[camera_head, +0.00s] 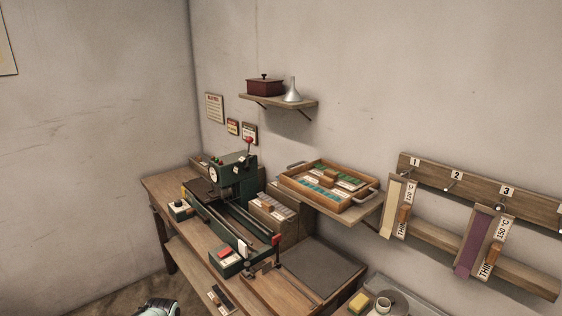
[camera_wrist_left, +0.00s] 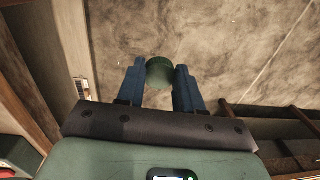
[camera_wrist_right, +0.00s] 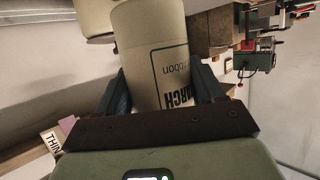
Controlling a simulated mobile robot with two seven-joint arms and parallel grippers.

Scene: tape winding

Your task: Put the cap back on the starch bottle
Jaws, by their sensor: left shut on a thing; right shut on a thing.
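My left gripper (camera_wrist_left: 160,85) is shut on a round dark green cap (camera_wrist_left: 160,71), held between its blue fingertips above the floor. My right gripper (camera_wrist_right: 160,85) is shut on the starch bottle (camera_wrist_right: 153,45), a cream cylinder with black lettering partly showing "ARCH". The bottle stands between the blue fingers in the right wrist view, and its mouth cannot be made out. The cap and the bottle are in separate grippers, and no view shows them together. Neither the cap nor the bottle shows in the head view; only a piece of my own arm shows at its bottom edge.
A wooden workbench (camera_head: 160,186) carries a green machine (camera_head: 232,176) with rails. A wooden tray (camera_head: 318,197) sits on a shelf right of it. A wall rack (camera_head: 530,205) holds hanging strips. A small shelf (camera_head: 262,98) holds a red box and a funnel.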

